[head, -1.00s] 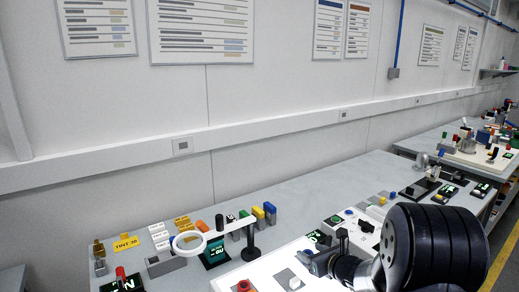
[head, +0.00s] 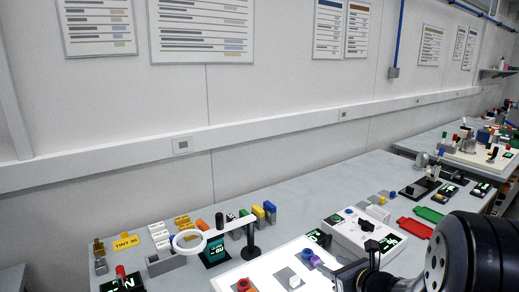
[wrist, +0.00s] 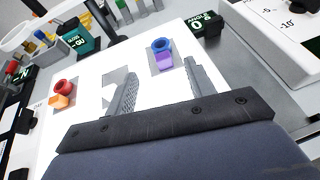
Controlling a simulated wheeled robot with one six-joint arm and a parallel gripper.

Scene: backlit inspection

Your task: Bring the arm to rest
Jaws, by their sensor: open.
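My gripper (wrist: 160,67) is open in the wrist view, its two dark ridged fingers apart with nothing held between them. It is over the near edge of a bright white light panel (head: 262,272). In the head view my dark arm fills the lower right corner and the fingertips are hard to make out. A purple block with a blue round top (head: 308,257) stands on the panel; it also shows beyond the fingers in the wrist view (wrist: 163,57). An orange block with a red round top (wrist: 62,94) is at the panel's left.
A small whitish block (head: 292,281) is on the panel. A ring magnifier (head: 190,243) stands behind it. A white instrument box (head: 362,233) is to the right, with green (head: 429,215) and red (head: 414,228) flat pieces beside it. A wall stands behind the bench.

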